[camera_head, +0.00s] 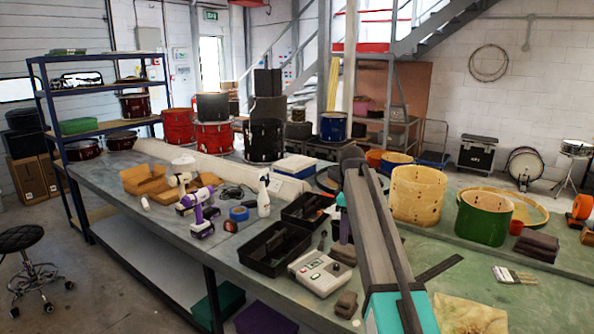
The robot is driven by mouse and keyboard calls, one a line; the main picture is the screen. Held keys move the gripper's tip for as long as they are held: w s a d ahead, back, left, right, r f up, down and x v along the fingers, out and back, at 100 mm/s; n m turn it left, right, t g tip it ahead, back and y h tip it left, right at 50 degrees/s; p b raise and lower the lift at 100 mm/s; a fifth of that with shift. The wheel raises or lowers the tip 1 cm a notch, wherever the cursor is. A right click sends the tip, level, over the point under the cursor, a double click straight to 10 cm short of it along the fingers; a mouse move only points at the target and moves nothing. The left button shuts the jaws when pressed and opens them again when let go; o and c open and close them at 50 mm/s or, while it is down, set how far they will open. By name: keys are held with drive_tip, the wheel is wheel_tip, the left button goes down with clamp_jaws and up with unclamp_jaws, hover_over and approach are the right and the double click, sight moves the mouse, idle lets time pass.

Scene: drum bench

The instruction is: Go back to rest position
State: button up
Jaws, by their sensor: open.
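My arm (378,235) reaches from the bottom of the view up and away over the bench, with grey links and a teal section (392,312) near the front. A dark rounded joint (352,155) tops its far end. A small teal part and a purple part show just left of the arm; I cannot tell whether they belong to it. I cannot make out my gripper or its fingertips, so nothing shows of what is between them.
Left of my arm on the bench (112,175) are black trays (275,248), a grey-white device (320,272), a spray bottle (263,198) and a purple drill (202,213). To the right are a wooden drum shell (417,194), a green drum (484,216) and a brush (513,275).

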drive_tip(key=s+f+m, duration=0.3)
drive_tip(key=s+f, duration=0.2)
drive_tip(key=f, duration=0.4)
drive_tip(key=s+f+m, duration=0.2)
drive_tip(key=s+f, duration=0.3)
drive_tip(key=f, duration=0.5)
drive_tip(key=s+f+m, duration=0.3)
drive_tip(key=s+f, duration=0.3)
drive_tip(key=f, duration=0.3)
drive_tip(key=s+f+m+g+b, duration=0.4)
drive_tip(key=s+f+b, duration=0.6)
drive_tip(key=s+f, duration=2.9)
drive_tip(key=shift+s+d+f+m+g, duration=0.2)
drive_tip(key=shift+s+d+m+g, duration=0.15)
drive_tip(key=shift+g, duration=0.55)
